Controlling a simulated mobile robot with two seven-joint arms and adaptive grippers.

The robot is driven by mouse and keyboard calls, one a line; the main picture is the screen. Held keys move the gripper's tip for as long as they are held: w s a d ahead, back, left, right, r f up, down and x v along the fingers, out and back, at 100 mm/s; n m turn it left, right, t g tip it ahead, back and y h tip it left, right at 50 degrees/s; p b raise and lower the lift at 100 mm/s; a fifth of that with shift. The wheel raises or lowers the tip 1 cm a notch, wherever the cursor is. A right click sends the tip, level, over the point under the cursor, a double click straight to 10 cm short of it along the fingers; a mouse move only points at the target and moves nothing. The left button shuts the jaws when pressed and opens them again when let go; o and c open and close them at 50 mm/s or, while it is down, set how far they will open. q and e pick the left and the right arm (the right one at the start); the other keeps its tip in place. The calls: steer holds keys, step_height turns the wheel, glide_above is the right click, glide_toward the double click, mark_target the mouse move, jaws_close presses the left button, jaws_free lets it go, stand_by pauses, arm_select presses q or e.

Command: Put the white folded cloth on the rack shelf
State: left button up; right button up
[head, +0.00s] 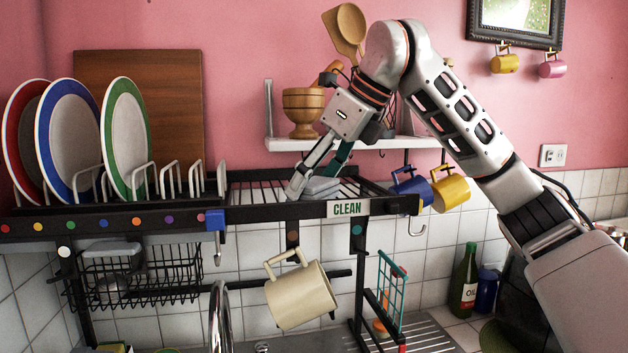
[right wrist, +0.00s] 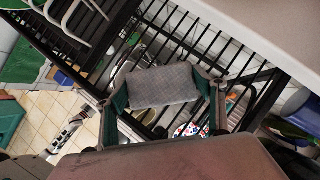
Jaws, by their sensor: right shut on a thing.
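The folded cloth (head: 320,188) is light grey-white and sits at the rack shelf (head: 262,190), behind the CLEAN label. My right gripper (head: 318,182) reaches down to it from above. In the right wrist view the cloth (right wrist: 162,86) lies between the two fingers of the right gripper (right wrist: 164,92), which are shut on its ends. The dark bars of the rack shelf (right wrist: 262,92) show below and around it. I cannot tell whether the cloth touches the bars. My left gripper does not show.
Plates (head: 72,142) stand in a holder on the left part of the rack. A cream mug (head: 300,296) hangs under the shelf. Blue (head: 410,186) and yellow (head: 451,193) mugs hang at the right. A wall shelf (head: 290,144) with a wooden mortar (head: 303,110) is behind.

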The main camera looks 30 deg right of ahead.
steer(key=o, duration=1)
steer(key=shift+f, duration=0.1)
steer(key=shift+s+r, duration=0.15)
steer(key=shift+r, duration=0.25)
steer(key=v, duration=1.1)
steer(key=shift+s+d+r, duration=0.1)
steer(key=shift+s+d, duration=0.05)
